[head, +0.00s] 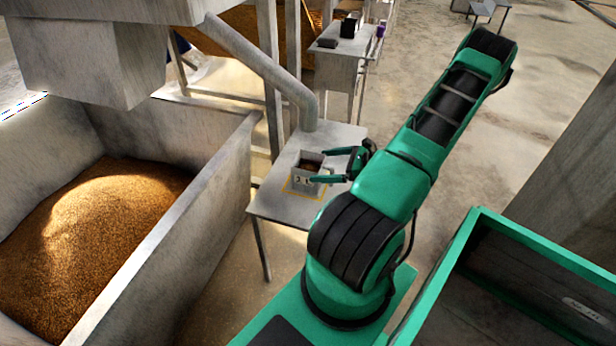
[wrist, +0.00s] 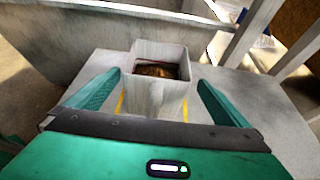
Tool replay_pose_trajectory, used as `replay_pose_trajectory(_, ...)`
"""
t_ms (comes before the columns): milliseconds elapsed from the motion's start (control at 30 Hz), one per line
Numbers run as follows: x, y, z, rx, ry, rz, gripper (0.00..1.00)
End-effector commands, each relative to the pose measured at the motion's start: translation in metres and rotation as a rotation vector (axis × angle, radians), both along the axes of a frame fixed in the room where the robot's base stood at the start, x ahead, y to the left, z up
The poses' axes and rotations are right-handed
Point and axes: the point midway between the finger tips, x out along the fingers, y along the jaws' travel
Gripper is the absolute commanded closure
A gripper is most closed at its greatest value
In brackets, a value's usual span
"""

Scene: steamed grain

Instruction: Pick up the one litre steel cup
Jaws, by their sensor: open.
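A square, open-topped grey metal cup (head: 308,177) stands upright on a small steel table, inside a yellow marked outline. Dark print on its side is too small to read surely. It also shows in the wrist view (wrist: 158,97), with brown grain inside. My gripper (head: 320,166) is open and comes at the cup from the right in the head view. In the wrist view my gripper (wrist: 158,80) has one green finger on each side of the cup, with visible gaps and no contact. The cup's lower part is partly hidden by the gripper body.
The steel table (head: 277,208) has bare room around the cup. A slanted pipe (head: 262,62) comes down to its back. A large grain bin (head: 190,237) stands at left. A green-rimmed container (head: 545,256) is at right, and another table (head: 335,65) stands behind.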

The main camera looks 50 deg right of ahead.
Motion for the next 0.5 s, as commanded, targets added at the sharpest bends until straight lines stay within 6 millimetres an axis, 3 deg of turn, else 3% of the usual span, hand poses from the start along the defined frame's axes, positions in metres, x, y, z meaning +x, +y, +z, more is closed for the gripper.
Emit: replay_pose_trajectory(500,0.043,0.023,-0.019,0.0,-0.001,0.001,0.0)
